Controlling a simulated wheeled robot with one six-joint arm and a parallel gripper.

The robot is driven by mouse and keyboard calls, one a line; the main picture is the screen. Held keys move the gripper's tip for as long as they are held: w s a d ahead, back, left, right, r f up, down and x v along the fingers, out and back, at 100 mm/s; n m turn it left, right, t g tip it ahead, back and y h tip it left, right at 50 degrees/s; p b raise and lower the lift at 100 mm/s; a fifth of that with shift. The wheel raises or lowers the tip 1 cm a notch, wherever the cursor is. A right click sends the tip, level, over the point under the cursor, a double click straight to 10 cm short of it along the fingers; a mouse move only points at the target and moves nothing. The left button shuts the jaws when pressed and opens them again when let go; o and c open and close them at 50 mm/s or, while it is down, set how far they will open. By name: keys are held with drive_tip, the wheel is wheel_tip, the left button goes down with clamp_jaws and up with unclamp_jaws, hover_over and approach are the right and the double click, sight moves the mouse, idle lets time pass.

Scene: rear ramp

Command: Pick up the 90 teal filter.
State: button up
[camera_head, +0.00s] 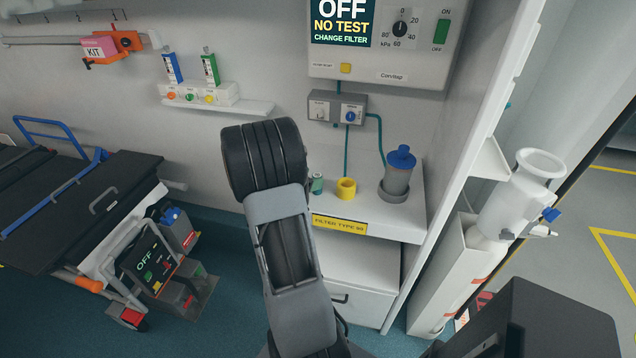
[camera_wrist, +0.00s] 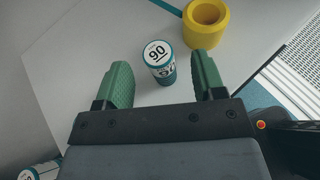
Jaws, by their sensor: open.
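A yellow ring-shaped cup (camera_head: 346,189) stands close right of the filter. A grey canister with a blue lid (camera_head: 397,175) stands further right. The shelf (camera_head: 408,222) carries a yellow label "FILTER TYPE 90" (camera_head: 340,224). Another teal-and-white cylinder (camera_wrist: 42,171) shows at the wrist view's lower left.

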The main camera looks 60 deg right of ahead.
drive_tip(key=shift+p+x, duration=0.7)
drive_tip(key=shift+x, duration=2.15)
drive_tip(key=shift+w+r, duration=0.1)
drive_tip(key=shift+c, duration=0.4)
drive_tip(key=c, duration=0.9)
